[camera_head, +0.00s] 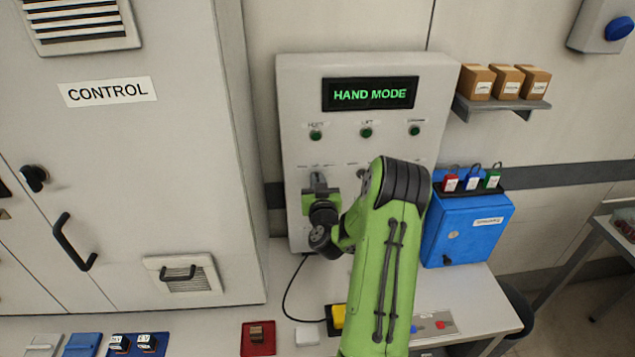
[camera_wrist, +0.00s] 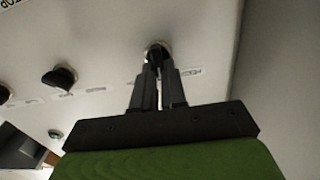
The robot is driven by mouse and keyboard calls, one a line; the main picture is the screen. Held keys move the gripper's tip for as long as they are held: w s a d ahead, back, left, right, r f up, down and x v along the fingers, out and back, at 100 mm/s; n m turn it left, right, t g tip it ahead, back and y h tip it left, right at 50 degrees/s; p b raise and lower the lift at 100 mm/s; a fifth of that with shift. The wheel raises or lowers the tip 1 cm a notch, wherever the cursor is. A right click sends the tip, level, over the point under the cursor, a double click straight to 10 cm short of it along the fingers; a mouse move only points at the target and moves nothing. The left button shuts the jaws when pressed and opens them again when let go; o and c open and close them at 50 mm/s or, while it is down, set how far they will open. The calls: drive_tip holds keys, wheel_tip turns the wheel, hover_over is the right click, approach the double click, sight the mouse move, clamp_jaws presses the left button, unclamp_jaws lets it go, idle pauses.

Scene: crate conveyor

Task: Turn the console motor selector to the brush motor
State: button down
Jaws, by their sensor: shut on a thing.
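The console (camera_head: 300,75) is a pale box on the wall with a lit display (camera_head: 370,94) reading HAND MODE. My gripper (camera_head: 318,182) is at the left of its lower face. In the wrist view my gripper (camera_wrist: 158,85) is shut on a selector knob (camera_wrist: 156,50) with a light metal collar. The fingers cover most of this knob, so its pointer direction cannot be told. A small label beside it is too blurred to read with certainty. Another black selector knob (camera_wrist: 60,78) stands free to its left in the wrist view.
Green buttons (camera_head: 366,132) sit in a row above my gripper. The CONTROL cabinet (camera_head: 200,130) stands close on the left. A blue box (camera_head: 465,230) with padlocks on top is at the right. The desk (camera_head: 480,320) below holds several small items.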

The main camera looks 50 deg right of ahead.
drive_tip(key=shift+s+d+f+m+b, duration=0.1)
drive_tip(key=shift+m+b, duration=0.1)
drive_tip(key=shift+m, duration=1.4)
drive_tip(key=shift+s+d+f+m+b, duration=0.1)
drive_tip(key=shift+d+m+b, duration=0.05)
drive_tip(key=shift+m, duration=1.45)
drive_tip(key=shift+s+d+m+b, duration=0.1)
drive_tip(key=shift+m+b, duration=0.1)
drive_tip(key=shift+m, duration=1.4)
drive_tip(key=c, duration=1.2)
unclamp_jaws()
